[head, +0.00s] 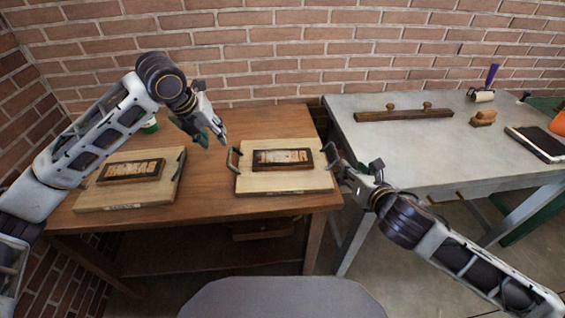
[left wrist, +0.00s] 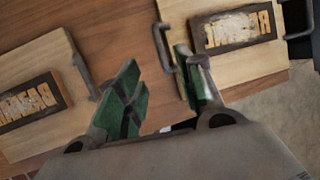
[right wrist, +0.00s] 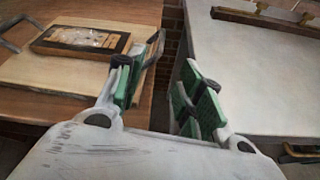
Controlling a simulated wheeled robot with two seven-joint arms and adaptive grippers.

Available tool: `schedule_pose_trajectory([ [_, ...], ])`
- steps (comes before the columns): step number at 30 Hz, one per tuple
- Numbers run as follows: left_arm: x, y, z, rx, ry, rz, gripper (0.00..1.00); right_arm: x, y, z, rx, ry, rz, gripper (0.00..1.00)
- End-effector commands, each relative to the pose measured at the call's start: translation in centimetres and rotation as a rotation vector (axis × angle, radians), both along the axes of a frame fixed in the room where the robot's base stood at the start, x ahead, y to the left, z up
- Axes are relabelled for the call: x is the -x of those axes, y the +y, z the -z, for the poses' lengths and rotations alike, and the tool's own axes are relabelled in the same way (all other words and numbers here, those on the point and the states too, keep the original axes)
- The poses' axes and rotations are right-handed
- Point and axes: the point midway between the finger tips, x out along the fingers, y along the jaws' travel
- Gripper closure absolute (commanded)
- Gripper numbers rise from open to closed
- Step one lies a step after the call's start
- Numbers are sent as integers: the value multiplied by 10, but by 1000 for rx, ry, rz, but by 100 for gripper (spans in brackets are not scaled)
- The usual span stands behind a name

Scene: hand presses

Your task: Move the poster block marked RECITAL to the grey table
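Two wooden boards with handles lie on the brown table, each bearing a dark framed poster block. The left block (head: 131,171) has raised mirrored-looking letters. The right block (head: 283,160) has letters partly washed out by glare; I cannot firmly read either word. The grey table (head: 440,150) stands to the right. My left gripper (head: 213,140) is open and empty, above and left of the right board's left handle (left wrist: 163,48). My right gripper (head: 353,172) is open at the right board's right handle (right wrist: 155,55); whether it touches is unclear.
The right board (head: 285,184) sits near the brown table's (head: 225,205) right edge, with a gap before the grey table. A wooden bar with knobs (head: 403,115), a brush (head: 483,118), a roller (head: 482,96) and a dark slab (head: 540,142) occupy the grey table's back and right. Its front left is clear.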

Motion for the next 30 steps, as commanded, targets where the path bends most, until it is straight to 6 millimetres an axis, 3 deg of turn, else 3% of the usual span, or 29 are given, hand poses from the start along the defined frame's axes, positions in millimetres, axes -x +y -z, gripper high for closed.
schedule_pose_trajectory([
  [11,-4,-2,9,0,1,-1,63,-9,1,3,-3,1,2,63],
  [30,-25,-10,59,2,2,-1,63,-59,9,24,-3,1,2,63],
])
